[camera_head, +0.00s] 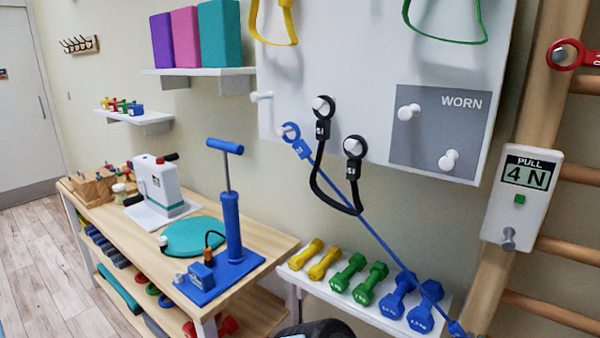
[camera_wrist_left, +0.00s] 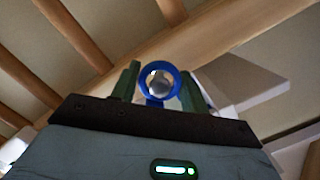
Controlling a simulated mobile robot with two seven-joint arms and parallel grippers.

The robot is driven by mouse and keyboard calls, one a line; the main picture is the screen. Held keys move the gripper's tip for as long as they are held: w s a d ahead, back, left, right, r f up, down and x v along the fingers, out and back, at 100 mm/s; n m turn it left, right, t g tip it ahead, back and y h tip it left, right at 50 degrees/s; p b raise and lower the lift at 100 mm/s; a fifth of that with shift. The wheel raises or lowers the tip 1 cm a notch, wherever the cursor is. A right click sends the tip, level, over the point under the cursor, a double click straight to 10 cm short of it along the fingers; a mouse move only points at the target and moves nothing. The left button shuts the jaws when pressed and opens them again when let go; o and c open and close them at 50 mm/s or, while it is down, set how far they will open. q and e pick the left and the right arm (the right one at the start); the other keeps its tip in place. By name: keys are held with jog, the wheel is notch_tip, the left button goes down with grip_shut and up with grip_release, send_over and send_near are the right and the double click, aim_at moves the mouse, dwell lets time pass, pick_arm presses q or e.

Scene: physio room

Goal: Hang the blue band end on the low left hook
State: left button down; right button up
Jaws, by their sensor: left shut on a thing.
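A blue band (camera_head: 372,232) runs slantwise across the head view. Its upper ring (camera_head: 291,131) is around a white hook at the lower left of the white wall board (camera_head: 350,60). Its lower end (camera_head: 457,329) leaves the frame at the bottom right. In the left wrist view my left gripper (camera_wrist_left: 160,94) is shut on a blue band end, whose ring (camera_wrist_left: 159,70) stands up between the fingertips. A round grey thing shows through the ring; I cannot tell whether they touch. My left gripper is outside the head view, and my right gripper is in neither view.
A black band (camera_head: 330,195) hangs from two neighbouring hooks. An empty hook (camera_head: 262,96) sticks out to the left. The grey WORN panel (camera_head: 440,130) has two empty hooks. A pull gauge (camera_head: 522,195) is on the ladder post. Dumbbells lie on a low shelf (camera_head: 340,295) below the band.

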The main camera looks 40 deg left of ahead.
pick_arm(q)
jog(key=shift+d+f, duration=0.3)
jog(key=shift+f, duration=0.05)
jog(key=shift+w+a+r, duration=0.1)
jog(key=shift+a+r, duration=0.2)
jog(key=shift+r, duration=0.1)
dwell(0.4)
jog(key=c, duration=0.9)
grip_release()
jog(key=shift+o, duration=1)
jog(key=shift+w, duration=0.1)
jog(key=shift+o, duration=1)
jog(key=shift+w+a+r, duration=0.1)
jog(key=shift+a+r, duration=0.05)
